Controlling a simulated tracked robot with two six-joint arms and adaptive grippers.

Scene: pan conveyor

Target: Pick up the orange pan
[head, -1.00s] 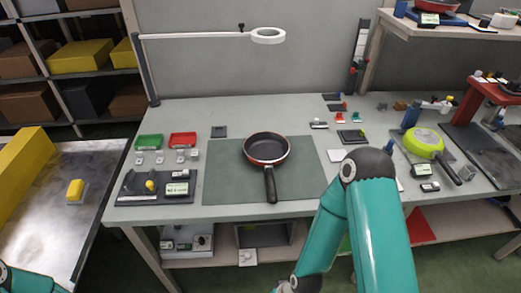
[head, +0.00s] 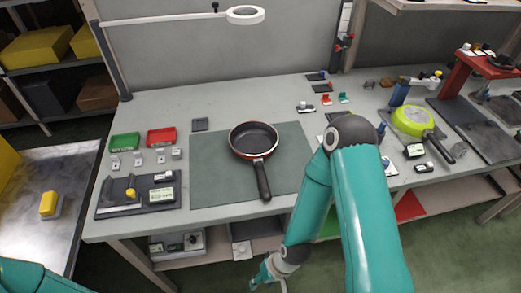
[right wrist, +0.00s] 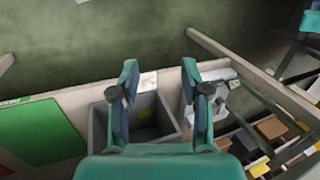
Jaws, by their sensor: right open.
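The orange pan (head: 254,142) has a black inside, an orange-red rim and a black handle that points toward the table's front edge. It lies on the green-grey mat (head: 213,171) in the middle of the workbench. My right gripper (head: 267,284) is low in front of the bench, below and apart from the pan handle. The right wrist view shows its two fingers (right wrist: 160,75) spread with nothing between them. The pan is not in that view. My left gripper is out of view; only part of my left arm shows at the bottom left.
A green pan (head: 412,121) lies at the right of the bench. Red (head: 161,136) and green (head: 124,142) trays and a black fixture (head: 112,198) stand left of the mat. The bench's front edge and a lower shelf with a grey bin (right wrist: 104,127) are near my right gripper.

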